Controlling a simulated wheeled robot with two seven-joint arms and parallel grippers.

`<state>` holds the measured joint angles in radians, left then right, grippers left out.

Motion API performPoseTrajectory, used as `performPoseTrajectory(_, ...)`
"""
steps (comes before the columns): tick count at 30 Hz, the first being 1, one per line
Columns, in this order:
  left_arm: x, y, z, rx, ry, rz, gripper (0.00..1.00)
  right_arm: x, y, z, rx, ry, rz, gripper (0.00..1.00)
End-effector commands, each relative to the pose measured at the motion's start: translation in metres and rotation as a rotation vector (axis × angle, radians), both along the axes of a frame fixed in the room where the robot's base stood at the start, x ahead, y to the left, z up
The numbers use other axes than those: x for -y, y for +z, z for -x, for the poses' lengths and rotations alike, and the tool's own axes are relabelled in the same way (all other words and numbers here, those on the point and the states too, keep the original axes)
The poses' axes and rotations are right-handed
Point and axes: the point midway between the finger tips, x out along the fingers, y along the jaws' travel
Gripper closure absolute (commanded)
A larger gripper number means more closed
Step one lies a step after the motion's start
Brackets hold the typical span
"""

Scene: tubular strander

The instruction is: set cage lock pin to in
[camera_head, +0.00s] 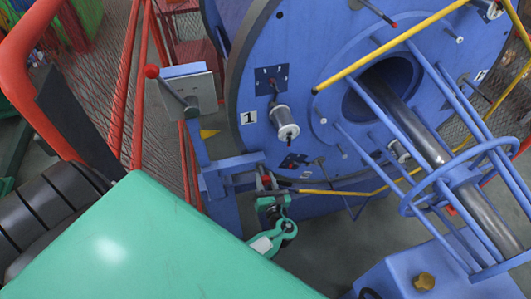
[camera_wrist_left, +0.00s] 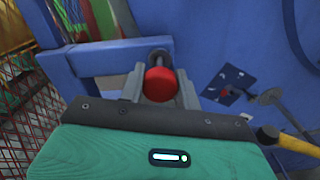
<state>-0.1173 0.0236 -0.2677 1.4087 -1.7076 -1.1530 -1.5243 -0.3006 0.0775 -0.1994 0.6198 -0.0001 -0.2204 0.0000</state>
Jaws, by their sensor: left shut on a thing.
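The cage lock pin shows in the left wrist view as a grey shaft with a round red knob (camera_wrist_left: 161,84). It sits at a blue bracket (camera_wrist_left: 95,62) beside the cage disc. My left gripper (camera_wrist_left: 160,92) has its two grey fingers on either side of the knob and is shut on it. In the head view the left gripper (camera_head: 267,185) reaches up to the blue bracket (camera_head: 228,172) below the big blue cage disc (camera_head: 310,60). The pin is mostly hidden there by the fingers. How deep the pin sits cannot be told. My right gripper is not in view.
A grey box with a red-knobbed lever (camera_head: 190,92) stands on a blue post left of the disc. Red rails and mesh (camera_head: 120,100) are at the left. A bobbin (camera_head: 284,122) sits on the disc. A yellow bar (camera_head: 350,190) runs right of the gripper.

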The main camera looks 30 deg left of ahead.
Motion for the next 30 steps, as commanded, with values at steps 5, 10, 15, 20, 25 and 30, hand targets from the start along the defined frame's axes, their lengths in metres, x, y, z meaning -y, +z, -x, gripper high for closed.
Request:
performPoseTrajectory(5,-0.02,0.001,-0.017,0.002,0.002,-0.003,1.0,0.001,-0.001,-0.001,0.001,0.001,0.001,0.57)
performPoseTrajectory(10,-0.025,0.0,-0.021,0.001,0.001,-0.001,1.0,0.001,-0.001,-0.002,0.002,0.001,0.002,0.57)
performPoseTrajectory(15,-0.026,0.001,-0.021,0.002,0.001,-0.002,0.63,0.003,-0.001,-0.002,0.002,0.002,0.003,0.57)
performPoseTrajectory(20,-0.025,0.001,-0.021,0.001,0.001,-0.001,0.45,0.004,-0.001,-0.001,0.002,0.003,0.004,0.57)
performPoseTrajectory(25,-0.025,0.0,-0.021,0.001,0.001,-0.001,0.45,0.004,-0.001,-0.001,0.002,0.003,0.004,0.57)
performPoseTrajectory(30,-0.018,-0.002,-0.015,-0.001,0.0,0.001,0.45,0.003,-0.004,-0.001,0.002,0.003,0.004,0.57)
